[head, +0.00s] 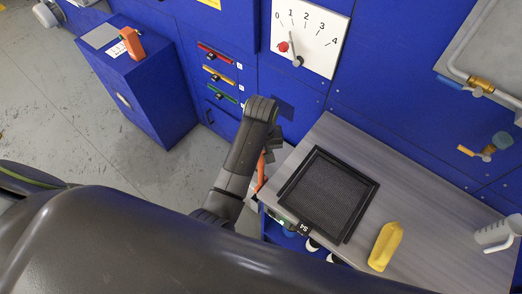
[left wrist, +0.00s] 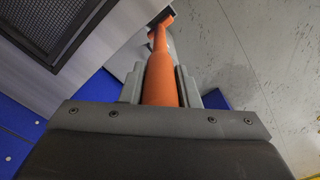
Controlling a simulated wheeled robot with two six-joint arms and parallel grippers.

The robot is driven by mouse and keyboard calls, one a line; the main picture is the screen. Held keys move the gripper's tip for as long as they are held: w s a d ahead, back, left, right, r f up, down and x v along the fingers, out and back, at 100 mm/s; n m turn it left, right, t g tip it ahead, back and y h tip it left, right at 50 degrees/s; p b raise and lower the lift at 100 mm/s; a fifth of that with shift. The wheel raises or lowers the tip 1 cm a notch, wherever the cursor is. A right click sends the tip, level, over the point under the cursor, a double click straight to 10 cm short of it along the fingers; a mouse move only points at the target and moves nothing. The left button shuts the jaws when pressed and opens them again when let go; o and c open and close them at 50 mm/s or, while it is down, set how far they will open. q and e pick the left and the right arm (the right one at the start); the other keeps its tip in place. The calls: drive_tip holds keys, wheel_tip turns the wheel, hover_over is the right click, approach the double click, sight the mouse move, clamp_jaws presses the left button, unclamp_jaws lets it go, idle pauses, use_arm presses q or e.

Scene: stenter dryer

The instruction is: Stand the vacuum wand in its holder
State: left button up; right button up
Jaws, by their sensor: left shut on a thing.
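The orange vacuum wand (left wrist: 160,82) runs between the two grey fingers of my left gripper (left wrist: 160,72) in the left wrist view. The gripper is shut on it. The wand's far end bends near the top of that view. In the head view my left gripper (head: 272,150) is just beyond the left edge of the grey table, and a short orange part of the wand (head: 261,172) shows below it. The arm hides much of the wand. I cannot make out the wand's holder for certain. My right gripper is not in view.
The grey table (head: 325,135) holds a black-framed mesh screen (head: 328,193), a yellow object (head: 385,246) and a grey jug (head: 495,232). A blue cabinet (head: 150,92) with an orange device (head: 131,43) stands left. Grey floor (head: 60,110) lies open left of it.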

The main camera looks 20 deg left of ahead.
sight(261, 166)
use_arm(q)
drive_tip(key=shift+f+b, duration=0.95)
drive_tip(key=shift+f, duration=1.55)
drive_tip(key=shift+f+b, duration=0.55)
drive_tip(key=shift+f, duration=1.25)
